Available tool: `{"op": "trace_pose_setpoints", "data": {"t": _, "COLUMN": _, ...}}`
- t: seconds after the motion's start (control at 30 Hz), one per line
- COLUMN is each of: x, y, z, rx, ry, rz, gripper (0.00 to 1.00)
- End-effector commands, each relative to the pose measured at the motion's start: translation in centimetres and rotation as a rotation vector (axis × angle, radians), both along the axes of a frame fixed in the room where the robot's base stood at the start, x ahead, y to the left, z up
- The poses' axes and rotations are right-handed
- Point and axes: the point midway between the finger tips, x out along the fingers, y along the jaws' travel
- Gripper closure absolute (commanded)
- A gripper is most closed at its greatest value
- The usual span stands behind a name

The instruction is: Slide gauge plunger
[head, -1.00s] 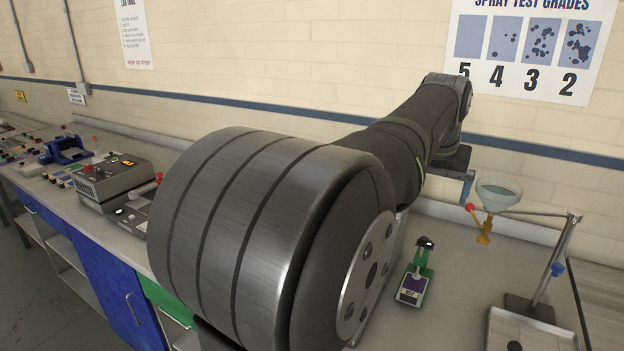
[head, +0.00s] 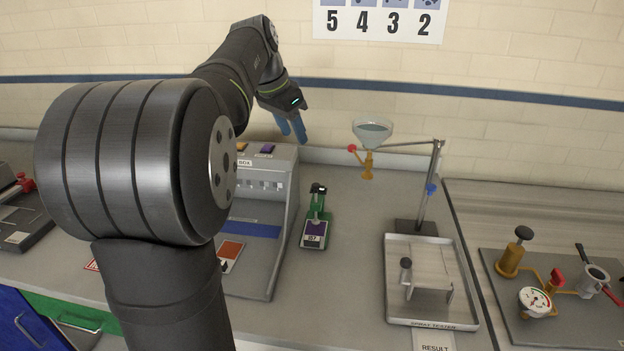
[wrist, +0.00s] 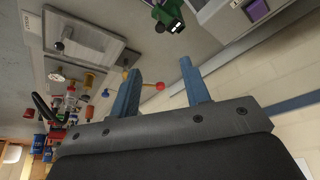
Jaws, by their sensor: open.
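On a grey plate at the right, a brass cylinder with a black knob (head: 515,252) stands upright near a round white dial gauge (head: 535,302). A small green device (head: 315,222) with a black top and a purple label stands on the bench in the middle. I cannot tell which of these carries the task's plunger. My gripper (head: 290,127) is raised near the back wall, behind and left of the green device. In the wrist view, my gripper (wrist: 158,74) has its two blue fingers apart with nothing held between them. The green device also shows in the wrist view (wrist: 166,14).
A glass funnel (head: 373,133) on a brass holder hangs from a stand right of my gripper. A metal tray (head: 432,318) sits below it. A grey cabinet (head: 283,215) stands left of the green device. Bench between cabinet and tray is mostly clear.

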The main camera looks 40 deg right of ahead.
Motion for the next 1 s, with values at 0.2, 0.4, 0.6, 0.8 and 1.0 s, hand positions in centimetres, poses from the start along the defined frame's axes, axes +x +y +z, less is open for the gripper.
{"op": "trace_pose_setpoints", "data": {"t": 0.2, "x": 0.7, "y": 0.2, "z": -0.1, "rx": -0.019, "ry": -0.004, "rz": -0.099, "gripper": 0.57}}
{"op": "trace_pose_setpoints", "data": {"t": 0.4, "x": 0.7, "y": -0.7, "z": -2.4, "rx": -0.018, "ry": -0.002, "rz": -0.103, "gripper": 0.57}}
{"op": "trace_pose_setpoints", "data": {"t": 0.6, "x": 0.7, "y": -2.4, "z": -6.4, "rx": -0.017, "ry": -0.002, "rz": -0.102, "gripper": 0.57}}
{"op": "trace_pose_setpoints", "data": {"t": 0.8, "x": 0.6, "y": -4.0, "z": -10.5, "rx": -0.016, "ry": -0.002, "rz": -0.102, "gripper": 0.57}}
{"op": "trace_pose_setpoints", "data": {"t": 1.0, "x": 0.6, "y": -5.4, "z": -13.9, "rx": -0.016, "ry": -0.004, "rz": -0.102, "gripper": 0.57}}
